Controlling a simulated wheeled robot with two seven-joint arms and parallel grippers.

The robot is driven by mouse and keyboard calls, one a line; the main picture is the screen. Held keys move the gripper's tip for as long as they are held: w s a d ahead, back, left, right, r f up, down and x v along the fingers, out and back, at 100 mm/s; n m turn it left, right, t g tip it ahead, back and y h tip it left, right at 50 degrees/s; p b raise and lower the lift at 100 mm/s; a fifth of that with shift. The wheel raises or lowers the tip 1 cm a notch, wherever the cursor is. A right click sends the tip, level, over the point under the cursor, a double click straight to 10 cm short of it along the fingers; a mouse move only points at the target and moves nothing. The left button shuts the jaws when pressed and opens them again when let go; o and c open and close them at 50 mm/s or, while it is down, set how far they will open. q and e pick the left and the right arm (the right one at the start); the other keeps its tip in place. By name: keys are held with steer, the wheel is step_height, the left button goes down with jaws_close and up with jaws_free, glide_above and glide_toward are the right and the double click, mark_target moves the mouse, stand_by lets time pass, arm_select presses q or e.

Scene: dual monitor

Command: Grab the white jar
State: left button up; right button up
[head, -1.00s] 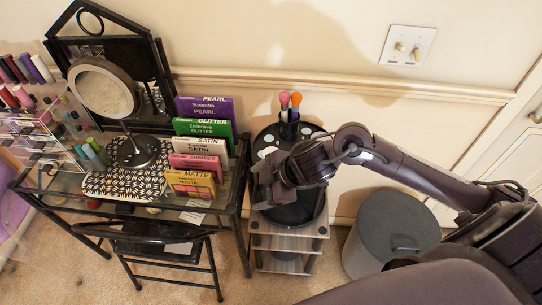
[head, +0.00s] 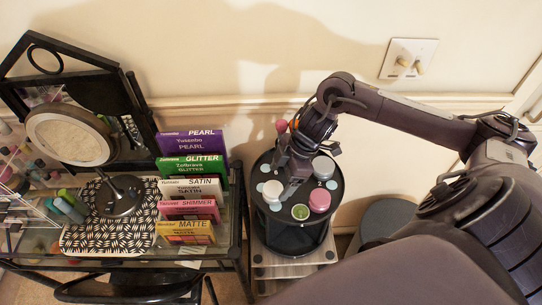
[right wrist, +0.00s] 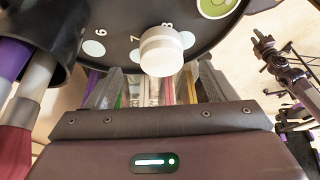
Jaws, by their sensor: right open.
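The white jar (head: 272,189) stands on the round black tray (head: 273,222), near its left front. It also shows in the right wrist view (right wrist: 163,52), upper centre, next to printed numbers. My right gripper (head: 287,183) is over the tray, close to the jar on its right side in the head view. In the right wrist view its two fingers (right wrist: 152,84) are spread and empty, with the jar just ahead of the gap between them. I cannot tell whether a finger touches the jar. My left gripper is not in view.
A pink jar (head: 320,199), a green-topped jar (head: 300,211) and a grey-lidded jar (head: 323,166) share the tray. Makeup brushes in a dark cup (right wrist: 38,70) are close beside my gripper. A glass desk with palettes (head: 190,208) and a mirror (head: 70,135) is at left.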

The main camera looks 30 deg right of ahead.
mark_target(274, 188)
steer(key=p+x, duration=0.1)
steer(key=x, duration=0.3)
steer(key=shift+s+a, duration=0.1)
steer(key=shift+a, duration=0.05)
steer(key=shift+a+f, duration=0.15)
steer(key=shift+f, duration=0.4)
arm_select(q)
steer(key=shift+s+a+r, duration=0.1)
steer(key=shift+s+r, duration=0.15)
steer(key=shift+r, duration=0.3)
arm_select(e)
steer(key=c, duration=1.1)
steer(key=shift+r, duration=0.1)
